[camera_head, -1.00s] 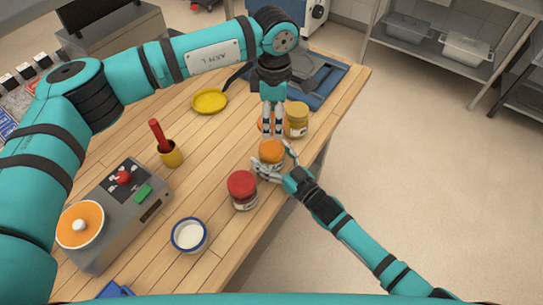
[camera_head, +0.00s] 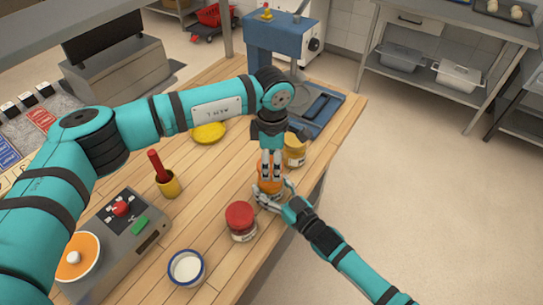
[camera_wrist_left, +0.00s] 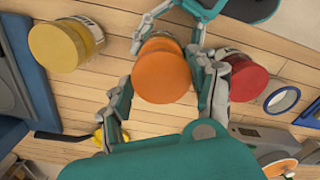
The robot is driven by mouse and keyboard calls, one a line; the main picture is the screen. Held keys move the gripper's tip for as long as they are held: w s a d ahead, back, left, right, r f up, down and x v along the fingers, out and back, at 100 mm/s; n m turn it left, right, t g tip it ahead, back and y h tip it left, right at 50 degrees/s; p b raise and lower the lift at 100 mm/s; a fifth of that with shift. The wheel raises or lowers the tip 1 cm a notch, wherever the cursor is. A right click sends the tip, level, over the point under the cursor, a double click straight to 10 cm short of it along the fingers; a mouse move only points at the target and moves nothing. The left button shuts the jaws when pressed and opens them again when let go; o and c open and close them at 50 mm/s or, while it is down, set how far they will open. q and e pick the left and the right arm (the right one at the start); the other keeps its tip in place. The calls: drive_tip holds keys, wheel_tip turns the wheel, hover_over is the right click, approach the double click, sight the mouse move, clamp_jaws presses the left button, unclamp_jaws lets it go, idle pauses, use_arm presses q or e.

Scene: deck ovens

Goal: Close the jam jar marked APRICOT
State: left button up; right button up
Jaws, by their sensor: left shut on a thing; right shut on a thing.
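An orange lid (camera_wrist_left: 162,77) sits between the fingers of my left gripper (camera_head: 271,178), which is shut on it from above. Beneath the lid is a glass jar (camera_wrist_left: 163,38), mostly hidden by it. My right gripper (camera_head: 274,191) is shut around this jar low on the table, reaching in from the right. The lid is over the jar's mouth; I cannot tell whether it is fully seated. The jar's label is not readable in these views.
A red-lidded jar (camera_head: 240,216) stands close in front, and a yellow-lidded jar (camera_head: 294,152) just behind. The table's right edge is near.

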sight(270, 185)
use_arm(q)
drive_tip(key=shift+f, duration=0.25)
idle(0.3)
drive_tip(key=shift+f, duration=0.75)
drive_tip(key=shift+f, duration=0.6)
drive_tip(key=m, duration=0.2)
drive_tip(key=shift+m, duration=0.3)
drive_tip(key=m, duration=0.4)
drive_tip(key=shift+s+m, duration=0.1)
drive_tip(key=shift+m, duration=0.2)
drive_tip(key=m, duration=0.5)
drive_tip(key=shift+s+a, duration=0.1)
drive_tip(key=shift+a, duration=0.05)
drive_tip(key=m, duration=0.7)
drive_tip(key=shift+a+m, duration=0.2)
drive_tip(key=shift+m, duration=0.1)
drive_tip(key=m, duration=0.6)
drive_tip(key=shift+a, duration=0.1)
